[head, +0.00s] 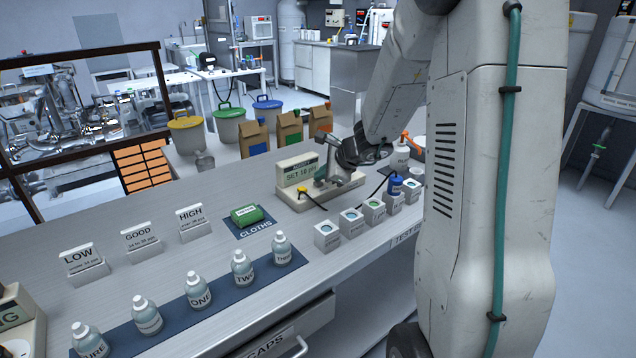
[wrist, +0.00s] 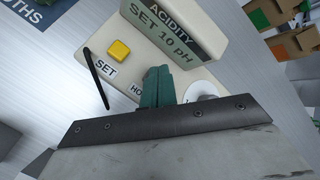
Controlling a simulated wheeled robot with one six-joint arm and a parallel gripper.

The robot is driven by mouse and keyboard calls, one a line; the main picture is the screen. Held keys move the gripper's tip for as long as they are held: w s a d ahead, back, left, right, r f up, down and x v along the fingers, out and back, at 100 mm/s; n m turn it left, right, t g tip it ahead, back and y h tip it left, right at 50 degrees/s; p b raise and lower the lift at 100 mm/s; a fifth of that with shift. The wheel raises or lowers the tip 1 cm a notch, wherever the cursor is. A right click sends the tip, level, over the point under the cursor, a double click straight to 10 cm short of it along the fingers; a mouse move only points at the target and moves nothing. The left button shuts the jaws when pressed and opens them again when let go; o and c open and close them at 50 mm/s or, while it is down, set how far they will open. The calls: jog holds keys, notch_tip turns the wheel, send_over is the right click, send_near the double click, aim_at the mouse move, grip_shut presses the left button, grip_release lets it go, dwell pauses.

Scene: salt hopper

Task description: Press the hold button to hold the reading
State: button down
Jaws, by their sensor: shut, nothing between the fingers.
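The acidity meter (head: 297,170) stands on the bench and its screen reads "SET 10 pH"; the screen (wrist: 165,25) also shows in the wrist view. A yellow button (wrist: 119,50) sits above a "SET" label. A label starting "HO" (wrist: 136,88) is partly covered by my gripper (wrist: 157,75). The hold button itself is hidden behind the fingers. My gripper's green fingers are shut and empty, over the meter's base beside that label. I cannot tell if they touch the button. In the head view my gripper (head: 322,180) is at the front of the meter.
A white round part (wrist: 203,88) is right of the fingers. Several small labelled boxes (head: 327,235) stand in front of the meter. A green cloth pack (head: 247,215) lies to its left, and labelled bottles (head: 243,268) stand nearer.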

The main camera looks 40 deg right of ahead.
aim_at(322, 187)
jog(key=shift+f, duration=0.35)
jog(key=shift+r, duration=0.1)
dwell(0.4)
jog(key=shift+r, duration=0.95)
jog(key=shift+r, duration=2.5)
